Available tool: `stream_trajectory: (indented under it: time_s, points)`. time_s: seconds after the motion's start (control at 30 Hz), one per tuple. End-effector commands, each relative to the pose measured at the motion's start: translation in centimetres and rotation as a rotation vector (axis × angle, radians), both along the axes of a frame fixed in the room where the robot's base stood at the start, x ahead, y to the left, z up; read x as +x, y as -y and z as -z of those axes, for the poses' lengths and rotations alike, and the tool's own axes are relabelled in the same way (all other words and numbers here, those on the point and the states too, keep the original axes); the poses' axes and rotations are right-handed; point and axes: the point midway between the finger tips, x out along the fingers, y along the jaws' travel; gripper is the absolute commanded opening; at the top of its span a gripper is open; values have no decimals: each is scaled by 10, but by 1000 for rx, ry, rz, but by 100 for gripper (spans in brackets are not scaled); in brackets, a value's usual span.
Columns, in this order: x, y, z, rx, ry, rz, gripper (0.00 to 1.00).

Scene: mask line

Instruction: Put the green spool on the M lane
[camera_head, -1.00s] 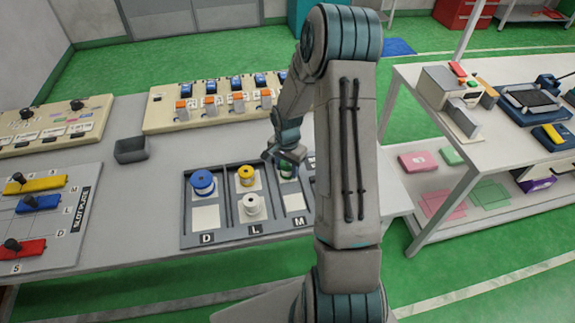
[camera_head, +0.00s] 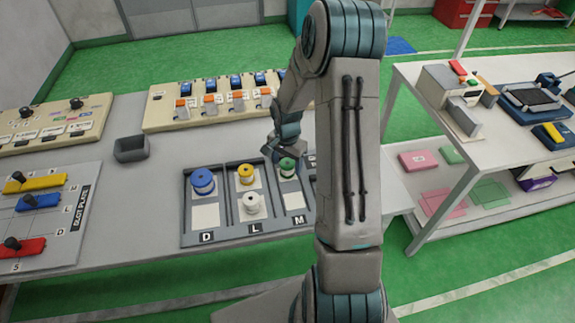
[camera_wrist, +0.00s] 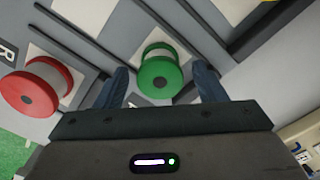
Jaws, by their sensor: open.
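The green spool (camera_head: 287,167) stands upright on the far white square of the M lane (camera_head: 293,201), whose near square is bare. My gripper (camera_head: 276,155) is just beside and above it at the far side of the rack. In the wrist view the green spool (camera_wrist: 160,74) lies between the two spread fingertips of my gripper (camera_wrist: 161,80), with gaps on both sides. The gripper is open and holds nothing.
The D lane has a blue spool (camera_head: 203,181). The L lane has a yellow spool (camera_head: 246,174) and a white spool (camera_head: 252,203). A red spool (camera_wrist: 30,92) stands near the R label; my arm hides it in the head view. A grey bin (camera_head: 131,149) sits left.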

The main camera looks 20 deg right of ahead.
Motion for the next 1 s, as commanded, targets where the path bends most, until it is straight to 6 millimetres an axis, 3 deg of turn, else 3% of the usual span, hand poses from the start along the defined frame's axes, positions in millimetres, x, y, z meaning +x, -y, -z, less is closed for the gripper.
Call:
stream_trajectory:
  time_s: [0.4,0.7,0.87,1.0]
  points:
    - [0,0,-80,-1,4,0,64]
    - [-3,-3,-111,-6,7,-23,64]
    - [-24,-20,-144,-36,36,-142,64]
    - [-56,-40,-180,-70,71,-303,64]
